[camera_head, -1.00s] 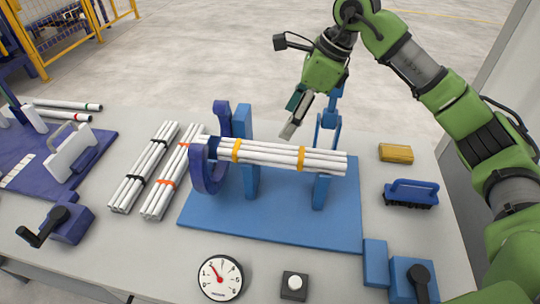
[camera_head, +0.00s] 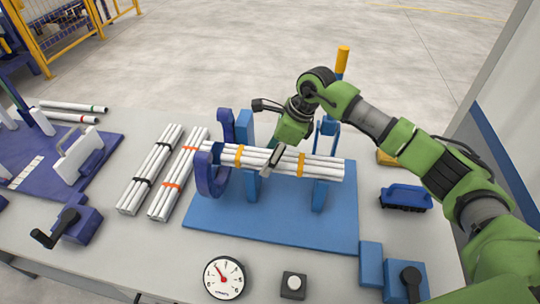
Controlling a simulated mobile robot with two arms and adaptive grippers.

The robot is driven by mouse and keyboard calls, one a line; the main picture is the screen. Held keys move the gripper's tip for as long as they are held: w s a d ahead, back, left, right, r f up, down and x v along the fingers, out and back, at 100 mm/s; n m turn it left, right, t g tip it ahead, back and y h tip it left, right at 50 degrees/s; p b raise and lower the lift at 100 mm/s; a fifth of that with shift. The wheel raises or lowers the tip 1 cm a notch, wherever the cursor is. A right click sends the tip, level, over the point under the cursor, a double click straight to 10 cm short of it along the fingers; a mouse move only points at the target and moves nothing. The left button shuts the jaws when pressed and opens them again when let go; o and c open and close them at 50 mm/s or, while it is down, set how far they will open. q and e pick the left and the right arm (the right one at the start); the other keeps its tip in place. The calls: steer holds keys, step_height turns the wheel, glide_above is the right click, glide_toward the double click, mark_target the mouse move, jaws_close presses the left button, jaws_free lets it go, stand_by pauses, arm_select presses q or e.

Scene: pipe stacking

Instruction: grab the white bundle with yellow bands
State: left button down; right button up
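The white bundle with yellow bands (camera_head: 325,164) lies level across the blue stand (camera_head: 340,225), its left end by a dark blue ring clamp (camera_head: 208,172). My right gripper (camera_head: 272,157) is at the middle of the bundle, between the two yellow bands. One grey fingertip shows in front of the top pipes. The other finger is hidden behind the hand and the bundle, so I cannot tell whether the grip is closed. My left gripper is out of view.
Bundles with black bands (camera_head: 150,170) and orange bands (camera_head: 178,175) lie to the left. A blue brush (camera_head: 406,197) and a yellow block (camera_head: 386,158) are at the right. A gauge (camera_head: 224,278) and a button box (camera_head: 293,285) stand in front.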

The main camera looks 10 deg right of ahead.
steer(key=shift+f, duration=0.25)
steer(key=c, duration=1.5)
steer(key=shift+o, duration=0.2)
steer(key=shift+w, duration=0.1)
steer(key=shift+r, duration=0.1)
